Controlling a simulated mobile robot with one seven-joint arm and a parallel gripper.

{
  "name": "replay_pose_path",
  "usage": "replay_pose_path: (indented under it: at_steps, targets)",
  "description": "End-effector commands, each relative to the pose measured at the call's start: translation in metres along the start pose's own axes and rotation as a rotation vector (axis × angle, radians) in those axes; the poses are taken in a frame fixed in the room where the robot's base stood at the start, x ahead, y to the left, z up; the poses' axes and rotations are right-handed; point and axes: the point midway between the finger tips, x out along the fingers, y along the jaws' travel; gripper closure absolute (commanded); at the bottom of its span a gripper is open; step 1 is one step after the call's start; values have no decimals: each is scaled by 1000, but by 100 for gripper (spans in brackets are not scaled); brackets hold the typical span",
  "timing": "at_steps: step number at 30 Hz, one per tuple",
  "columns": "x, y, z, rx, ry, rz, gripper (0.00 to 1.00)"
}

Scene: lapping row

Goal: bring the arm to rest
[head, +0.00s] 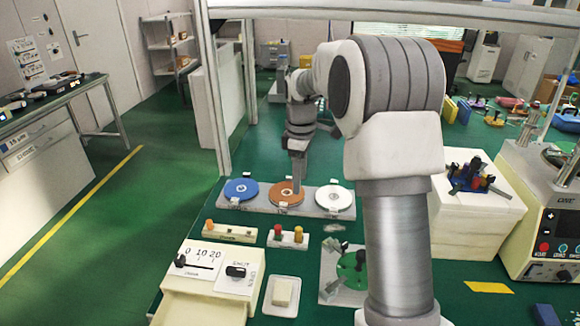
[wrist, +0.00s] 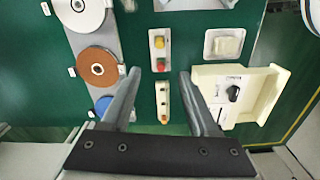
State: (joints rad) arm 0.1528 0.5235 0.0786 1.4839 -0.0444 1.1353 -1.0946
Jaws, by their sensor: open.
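My arm stretches forward over the green bench in the head view, with its forearm bent down. Beyond the gap lies a small white block with yellow and red knobs (wrist: 159,52). How high the fingertips are above these is hard to tell.
A grey rack (head: 313,204) holds a blue disc (head: 241,189), a brown disc (head: 285,194) and a white disc (head: 334,198). A cream control box (head: 205,280) and a white dish (head: 281,296) stand nearer. A green-disc fixture (head: 352,269) and a cream machine (head: 530,200) are to the right.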

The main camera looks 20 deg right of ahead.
Motion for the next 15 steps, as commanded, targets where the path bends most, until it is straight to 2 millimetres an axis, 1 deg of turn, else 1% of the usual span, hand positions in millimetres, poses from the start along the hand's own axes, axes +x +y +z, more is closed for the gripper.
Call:
replay_pose_path:
  at_steps: [2,5,9,12,15]
  targets:
    - [-10,-5,1,15,4,11,39]
    - [-32,-18,4,64,13,37,39]
    - [-72,-49,12,174,39,87,39]
    - [-97,-74,20,259,64,121,39]
    - [-119,-99,29,347,93,152,39]
